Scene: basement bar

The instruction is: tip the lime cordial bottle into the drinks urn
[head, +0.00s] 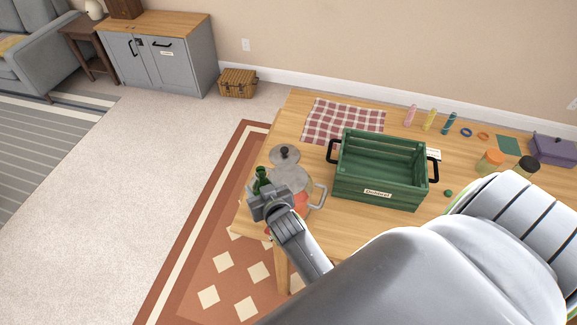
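The drinks urn (290,181) stands near the table's left end, clear-walled, with a handle on its right and reddish orange showing low in it. A grey lid with a dark knob (285,154) is at its far side. A green bottle (261,175), which looks like the lime cordial bottle, shows its neck and shoulder just left of the urn, roughly upright. My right gripper (266,199) is right at the bottle, in front of the urn, and hides the bottle's lower part. Its finger gap is too small and covered to judge its grip. My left gripper is out of view.
A green crate (380,193) stands right of the urn on the wooden table (290,117), before a checked cloth (343,119). Jars (489,162), small coloured items and a purple box (553,149) are farther right. My arm covers the near right.

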